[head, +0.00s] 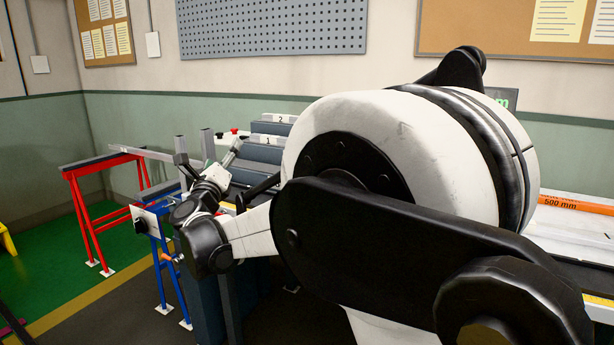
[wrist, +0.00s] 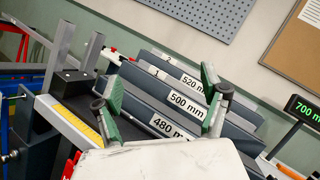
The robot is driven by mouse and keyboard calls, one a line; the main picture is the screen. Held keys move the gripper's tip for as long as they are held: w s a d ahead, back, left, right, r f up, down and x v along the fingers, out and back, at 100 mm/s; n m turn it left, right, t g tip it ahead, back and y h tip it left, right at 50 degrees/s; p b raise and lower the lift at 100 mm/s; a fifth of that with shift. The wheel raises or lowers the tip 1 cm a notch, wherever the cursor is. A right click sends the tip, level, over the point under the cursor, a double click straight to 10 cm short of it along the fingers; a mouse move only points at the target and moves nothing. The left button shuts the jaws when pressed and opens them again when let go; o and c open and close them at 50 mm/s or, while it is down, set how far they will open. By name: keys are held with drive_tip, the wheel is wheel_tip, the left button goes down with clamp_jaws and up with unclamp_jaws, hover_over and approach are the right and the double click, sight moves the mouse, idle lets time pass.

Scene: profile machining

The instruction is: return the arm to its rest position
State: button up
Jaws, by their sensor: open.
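My gripper (wrist: 160,90) shows in the wrist view with its two green-padded fingers wide apart and nothing between them. Labelled slots are visible beyond and between the fingers, marked 480 mm (wrist: 170,127), 500 mm (wrist: 186,104) and 520 mm (wrist: 193,82). In the head view my arm reaches out to the left, and its bulky white and black links fill the right half. My gripper is small there, near the dark slot rack (head: 262,152), and its fingers are hard to make out.
A red trestle (head: 92,205) and a blue trestle (head: 163,250) stand left of my arm. A metal profile or rail (head: 140,152) runs above them. An orange bar marked 500 mm (head: 575,205) lies at the right. A green 700 display (wrist: 304,110) stands at the right in the wrist view.

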drive_tip(key=s+d+r+n+g+y, duration=0.25)
drive_tip(key=s+d+n, duration=0.25)
drive_tip(key=d+n, duration=0.3)
drive_tip(key=s+d+r+n+g+y, duration=0.2)
drive_tip(key=s+d+n+y, duration=0.25)
drive_tip(key=d+n, duration=0.4)
drive_tip(key=s+d+f+n+g+h, duration=0.2)
drive_tip(key=s+d+f+n+g, duration=0.15)
drive_tip(key=s+d+f, duration=0.6)
drive_tip(key=s+d+f+n+g+h, duration=0.35)
drive_tip(key=s+d+f, duration=0.3)
drive_tip(key=s, duration=0.55)
drive_tip(key=s+d+f+n+g+h, duration=0.1)
drive_tip(key=s+d+f+n+g, duration=0.3)
drive_tip(key=s+d+f, duration=0.6)
wheel_tip(320, 180, up, 17)
drive_tip(key=s+t+p, duration=0.1)
drive_tip(key=p, duration=1.4)
drive_tip(key=shift+s+a+r+n, duration=0.25)
drive_tip(key=shift+s+n, duration=0.1)
drive_tip(key=shift+n, duration=0.1)
drive_tip(key=shift+f+h, duration=0.1)
drive_tip(key=shift+h, duration=0.15)
